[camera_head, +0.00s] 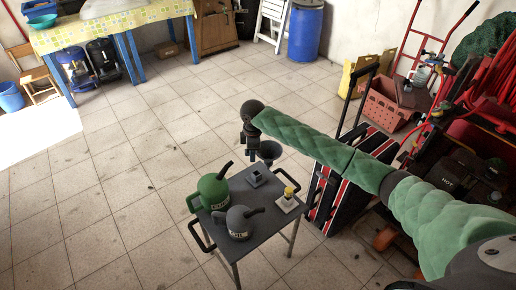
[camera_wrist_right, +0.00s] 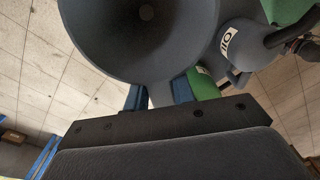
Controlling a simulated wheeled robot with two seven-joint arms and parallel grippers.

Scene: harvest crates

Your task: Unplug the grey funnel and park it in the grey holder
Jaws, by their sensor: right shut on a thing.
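A dark grey funnel (camera_head: 270,150) is above the back edge of the small grey table (camera_head: 231,238). My right gripper (camera_head: 257,152) is shut on it, and the funnel is clear of the cans. In the right wrist view the wide grey bowl of the funnel (camera_wrist_right: 140,40) fills the top, beyond the blue fingers of my right gripper (camera_wrist_right: 158,93). A small grey holder (camera_head: 256,177) stands on the table, just below the funnel in the head view. A grey can (camera_head: 238,222) and a green can (camera_head: 209,193) stand at the table's left side. My left gripper is not in view.
A pale block with a yellow piece (camera_head: 289,198) stands at the table's right corner. A black and red striped case (camera_head: 341,190) stands close behind it on the right. A red crate (camera_head: 388,105) and hoses lie further right.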

